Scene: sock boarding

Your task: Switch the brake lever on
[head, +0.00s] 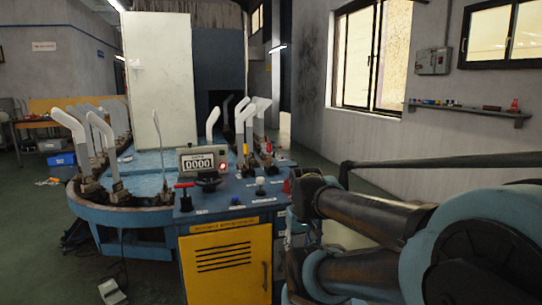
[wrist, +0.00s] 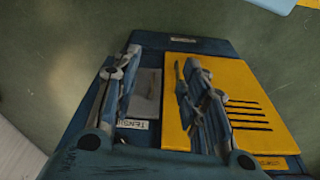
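The control console (head: 222,211) stands in the middle of the head view, a blue cabinet with a yellow door. A red-topped lever (head: 184,194) stands upright at its left front. The labels are too small to read, so I cannot tell which is the brake lever. In the wrist view my gripper (wrist: 160,62) is open, its two fingers apart with nothing between them. It faces the console's yellow door (wrist: 238,112) and blue body. No lever shows clearly between the fingers. The fingers cannot be made out in the head view.
A counter box (head: 203,161) with a red light and a black handwheel (head: 208,182) sit on the console top. Behind are the round blue machine bed (head: 130,215) and upright grey sock boards (head: 72,133). Open green floor lies left. My arm fills the lower right.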

